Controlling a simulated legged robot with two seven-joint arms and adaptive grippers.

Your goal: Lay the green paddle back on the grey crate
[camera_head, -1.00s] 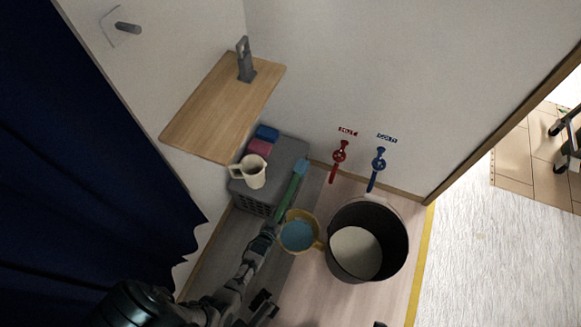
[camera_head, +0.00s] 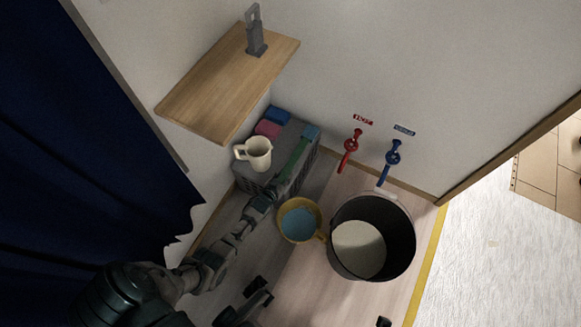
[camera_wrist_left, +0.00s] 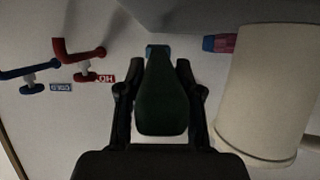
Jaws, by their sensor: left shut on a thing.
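The green paddle (camera_head: 295,160), with a blue end (camera_head: 311,131), is in my left gripper (camera_head: 268,195). In the head view it overlaps the right part of the grey crate (camera_head: 288,138), blue end toward the wall; I cannot tell whether it touches the crate. In the left wrist view the paddle (camera_wrist_left: 161,95) sits between the two fingers, which are shut on it. A cream mug (camera_head: 257,153) stands on the crate left of the paddle, and it also shows large at the right of the wrist view (camera_wrist_left: 265,90).
A wooden shelf (camera_head: 225,85) juts out above. A yellow pan with blue inside (camera_head: 299,222) and a dark bucket (camera_head: 400,245) stand right. Red (camera_head: 350,150) and blue (camera_head: 389,165) taps are on the wall.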

